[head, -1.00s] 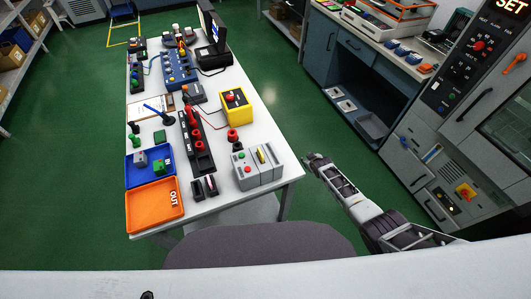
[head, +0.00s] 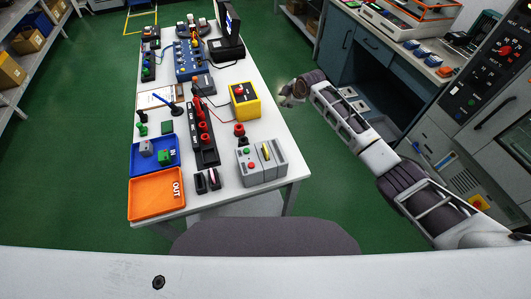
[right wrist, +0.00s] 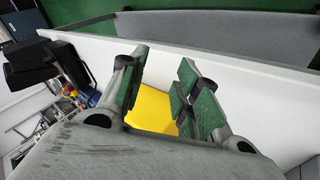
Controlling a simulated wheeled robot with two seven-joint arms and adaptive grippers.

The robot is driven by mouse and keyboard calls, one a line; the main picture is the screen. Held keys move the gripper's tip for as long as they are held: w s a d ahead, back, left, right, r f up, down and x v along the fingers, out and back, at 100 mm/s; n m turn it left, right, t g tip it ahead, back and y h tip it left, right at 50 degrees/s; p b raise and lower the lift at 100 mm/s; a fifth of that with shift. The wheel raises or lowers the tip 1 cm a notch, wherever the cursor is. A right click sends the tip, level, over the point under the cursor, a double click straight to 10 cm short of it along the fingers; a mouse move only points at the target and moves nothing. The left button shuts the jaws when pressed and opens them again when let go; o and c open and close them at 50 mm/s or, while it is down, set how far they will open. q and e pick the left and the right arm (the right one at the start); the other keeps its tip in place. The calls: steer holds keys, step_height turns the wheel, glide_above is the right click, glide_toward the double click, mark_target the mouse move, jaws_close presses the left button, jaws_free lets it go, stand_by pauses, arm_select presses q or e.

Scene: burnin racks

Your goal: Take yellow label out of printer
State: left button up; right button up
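The printer (head: 262,163) is a grey box at the table's front right corner, with green and red buttons on its front. The yellow label (head: 266,152) stands upright in a slot on its top. My right gripper (head: 292,92) is off the table's right edge, behind and to the right of the printer, apart from it. In the right wrist view the gripper (right wrist: 160,92) has its green-padded fingers spread with a gap between them. A yellow surface shows beyond that gap, probably the yellow box; the label cannot be made out there. My left gripper is not in view.
A yellow box (head: 244,101) with a red button stands behind the printer. Two small dark holders (head: 207,181), an orange OUT tray (head: 157,194) and a blue IN tray (head: 143,168) lie to its left. Green floor is open right of the table.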

steer(key=s+a+r+n+g, duration=0.2)
steer(key=s+a+r+n, duration=0.25)
steer(key=a+r, duration=0.2)
step_height(320, 180, up, 11)
steer(key=n+g+h+b, duration=0.1)
steer(key=n+g+h, duration=0.3)
steer(key=n, duration=1.4)
glide_above(265, 153)
steer(key=shift+w+d+r+g+y, duration=0.1)
steer(key=shift+w+d+g+y, duration=0.05)
steer(key=shift+w+g+y, duration=0.2)
steer(key=shift+w, duration=0.1)
steer(key=shift+f, duration=4.3)
steer(key=shift+f, duration=0.1)
